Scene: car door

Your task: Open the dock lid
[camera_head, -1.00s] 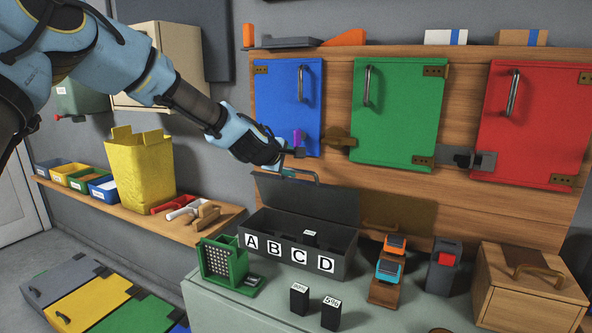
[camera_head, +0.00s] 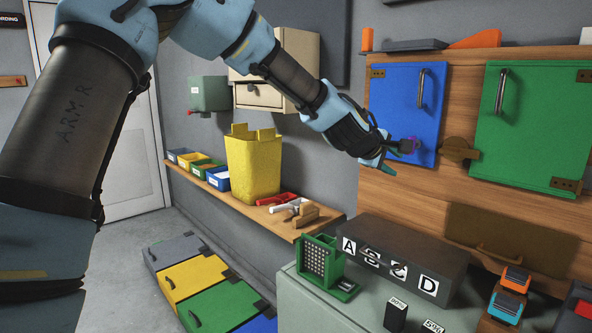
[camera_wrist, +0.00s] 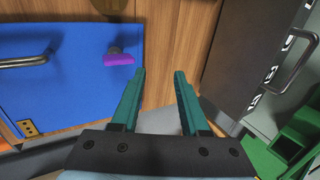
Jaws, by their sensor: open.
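The dock is a dark grey box with white A, B, C, D labels on its front, standing on the grey-green bench in the head view. Its flat dark lid (camera_head: 415,246) lies shut on top; the dark lid also shows at the right of the wrist view (camera_wrist: 232,50). A metal bar handle (camera_wrist: 292,72) sticks out at its front edge and partly covers the labels. My gripper (camera_head: 386,163) is above and behind the box, close to the blue door. In the wrist view its two teal fingers (camera_wrist: 159,76) are apart with nothing between them.
A blue door (camera_head: 403,105) with a purple knob (camera_wrist: 118,57) is close to my fingers. A green door (camera_head: 530,125) is to its right. A green perforated holder (camera_head: 322,262) stands left of the dock, a black block (camera_head: 396,316) in front. A yellow bin (camera_head: 253,165) stands on the shelf.

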